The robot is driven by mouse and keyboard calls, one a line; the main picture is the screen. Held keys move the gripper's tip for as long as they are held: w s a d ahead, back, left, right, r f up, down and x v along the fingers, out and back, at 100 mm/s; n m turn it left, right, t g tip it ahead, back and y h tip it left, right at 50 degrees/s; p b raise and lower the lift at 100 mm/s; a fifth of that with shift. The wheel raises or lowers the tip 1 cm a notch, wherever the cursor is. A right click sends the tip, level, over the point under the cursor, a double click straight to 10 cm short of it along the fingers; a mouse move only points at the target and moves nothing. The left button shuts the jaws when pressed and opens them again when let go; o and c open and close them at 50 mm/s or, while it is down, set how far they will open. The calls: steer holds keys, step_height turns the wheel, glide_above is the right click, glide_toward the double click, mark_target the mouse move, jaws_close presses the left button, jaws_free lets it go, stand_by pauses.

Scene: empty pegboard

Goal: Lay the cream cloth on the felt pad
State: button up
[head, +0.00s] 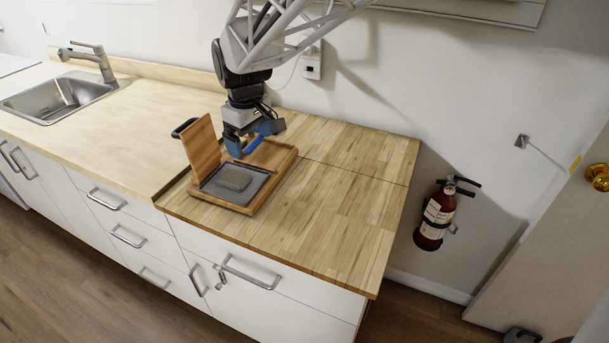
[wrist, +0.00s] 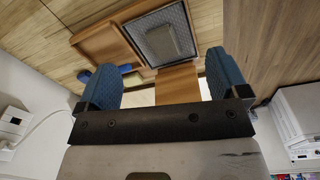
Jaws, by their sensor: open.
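A dark grey felt pad (head: 211,189) lies in the near compartment of a wooden tray (head: 247,208); it also shows in the wrist view (wrist: 149,39). A flat grey rectangular piece (head: 233,178) lies on the pad, within its edges, also in the wrist view (wrist: 172,41). My gripper (head: 253,138) is above the tray's far part, behind the pad.
An upright wooden panel (head: 202,146) stands at the tray's left side. A blue object (wrist: 128,69) is at the tray's other compartment. A dark handle-like item (head: 184,127) is behind the panel. The wooden counter right of the tray (head: 335,195) is clear. A sink (head: 62,98) is far left.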

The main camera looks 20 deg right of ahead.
steer(key=s+d+m+t, duration=0.1)
steer(key=s+d+m, duration=0.2)
steer(key=s, duration=1)
steer(key=s+d+m, duration=0.4)
steer(key=s, duration=1)
steer(key=shift+d+r+t, duration=0.3)
steer(key=shift+r+t, duration=0.05)
steer(key=shift+t, duration=0.05)
